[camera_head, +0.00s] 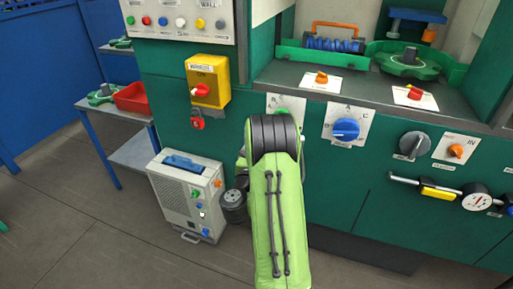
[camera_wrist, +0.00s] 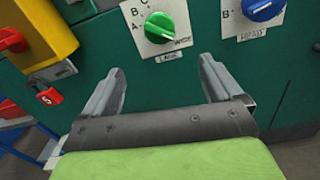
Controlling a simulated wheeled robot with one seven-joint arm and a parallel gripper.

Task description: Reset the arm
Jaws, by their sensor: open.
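My gripper (camera_wrist: 162,92) shows in the wrist view with its two grey fingers spread apart and nothing between them. It faces the green machine panel, just below a green knob (camera_wrist: 159,27) on a white plate lettered A, B, C. A blue knob (camera_wrist: 262,8) is at the upper right of that view. In the head view my green arm reaches forward at the middle and hides the gripper. The blue knob also shows there (camera_head: 346,129), right of the arm.
A yellow switch box (camera_head: 208,82) with a red padlock (camera_head: 197,124) is left of the arm. A grey portable unit (camera_head: 187,197) stands on the floor. A side table (camera_head: 134,152) with a red bin (camera_head: 131,98) is at the left. Floor at the lower left is clear.

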